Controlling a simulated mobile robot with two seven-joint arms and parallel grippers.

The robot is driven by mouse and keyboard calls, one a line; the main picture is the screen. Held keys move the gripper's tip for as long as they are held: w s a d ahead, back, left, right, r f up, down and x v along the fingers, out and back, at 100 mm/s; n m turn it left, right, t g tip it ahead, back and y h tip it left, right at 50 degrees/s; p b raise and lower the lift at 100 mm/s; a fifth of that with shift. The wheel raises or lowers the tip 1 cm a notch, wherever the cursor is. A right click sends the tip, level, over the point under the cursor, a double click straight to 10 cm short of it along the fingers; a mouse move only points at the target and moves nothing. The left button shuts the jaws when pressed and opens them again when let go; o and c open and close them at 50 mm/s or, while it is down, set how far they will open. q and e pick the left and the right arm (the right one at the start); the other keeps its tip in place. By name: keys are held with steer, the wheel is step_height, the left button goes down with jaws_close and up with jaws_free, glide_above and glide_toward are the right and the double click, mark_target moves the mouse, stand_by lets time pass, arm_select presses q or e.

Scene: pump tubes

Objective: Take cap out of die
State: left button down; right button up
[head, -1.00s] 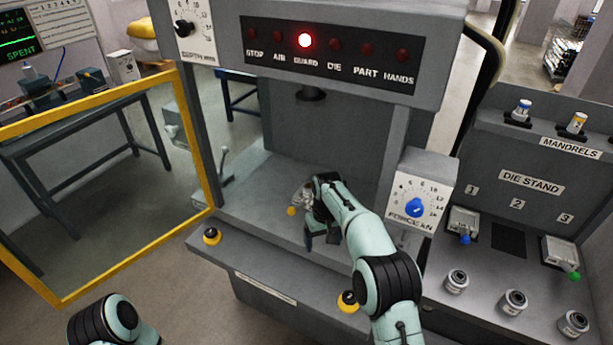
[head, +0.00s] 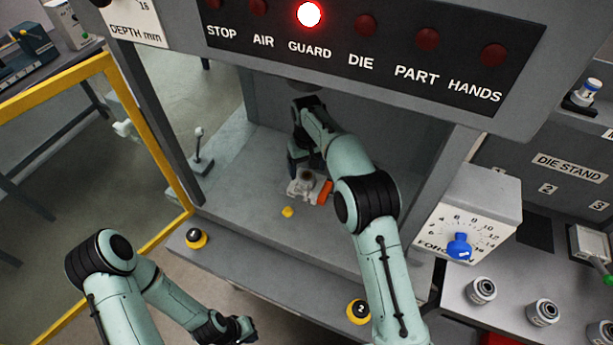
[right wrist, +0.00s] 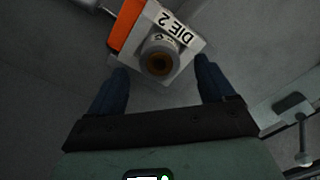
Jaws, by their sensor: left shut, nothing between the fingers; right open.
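The die (head: 299,187), a pale block with an orange side, sits on the press bed. In the right wrist view the die (right wrist: 185,63) is labelled DIE 2. A round grey piece with a brown centre, seemingly the cap (right wrist: 158,62), stands in its middle. My right gripper (right wrist: 160,68) is open, its fingers spread on either side of the die and cap, holding nothing; contact cannot be told. In the head view my right gripper (head: 299,158) is inside the press, partly hidden by its arm. My left gripper (head: 240,328) is shut and empty, low in front of the press.
A yellow knob (head: 287,212) shows just in front of the die. The press's lit panel (head: 360,50) hangs above. The yellow-framed guard (head: 150,140) stands at the left. Two buttons (head: 196,238) line the front ledge. A force dial (head: 460,245) and die stand are at the right.

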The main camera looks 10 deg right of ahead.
mark_target(307, 175)
steer(key=shift+s+f, duration=0.15)
steer(key=shift+f, duration=2.35)
steer(key=c, duration=1.3)
steer(key=shift+f, duration=0.1)
